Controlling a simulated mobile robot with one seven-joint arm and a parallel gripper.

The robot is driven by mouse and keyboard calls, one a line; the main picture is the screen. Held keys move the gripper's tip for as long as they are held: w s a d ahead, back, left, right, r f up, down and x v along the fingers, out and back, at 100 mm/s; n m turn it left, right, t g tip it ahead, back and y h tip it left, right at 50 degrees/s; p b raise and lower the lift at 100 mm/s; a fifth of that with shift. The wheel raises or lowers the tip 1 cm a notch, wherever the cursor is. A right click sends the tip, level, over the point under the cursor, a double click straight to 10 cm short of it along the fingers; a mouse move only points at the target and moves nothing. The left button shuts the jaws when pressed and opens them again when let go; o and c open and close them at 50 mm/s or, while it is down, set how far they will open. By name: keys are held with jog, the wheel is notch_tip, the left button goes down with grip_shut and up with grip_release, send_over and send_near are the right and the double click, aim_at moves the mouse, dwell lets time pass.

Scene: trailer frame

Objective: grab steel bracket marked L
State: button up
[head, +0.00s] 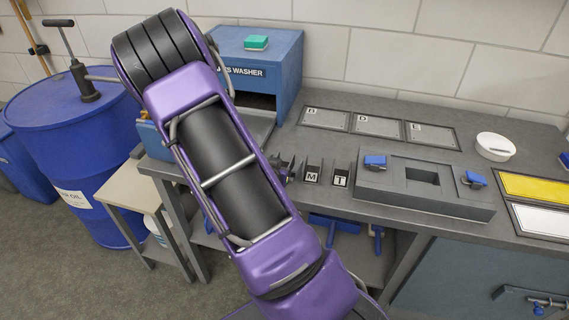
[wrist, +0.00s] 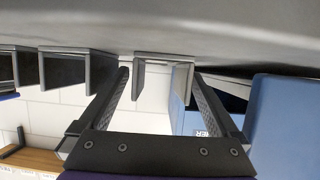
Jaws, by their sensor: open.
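A row of dark steel brackets stands on the grey bench. In the head view, one marked M (head: 312,174) and one marked T (head: 341,178) show. No letter L is readable in either view. My gripper (head: 286,170) is low at the bench, just left of the M bracket and partly hidden by my purple arm. In the wrist view, where the bench appears at the top, my gripper (wrist: 161,76) is open. A U-shaped bracket (wrist: 164,56) sits between its fingertips, with gaps showing on both sides. Its letter is not visible. Two other brackets (wrist: 77,66) (wrist: 10,68) are to the left.
A blue parts washer (head: 262,62) stands behind my gripper. Plates marked B, D and E (head: 379,126) lie at the back of the bench. A grey fixture with blue clamps (head: 425,190), a white bowl (head: 495,146) and yellow and white panels (head: 535,188) are to the right.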

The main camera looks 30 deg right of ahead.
grip_shut()
dwell(0.5)
jog(key=shift+r, duration=0.15)
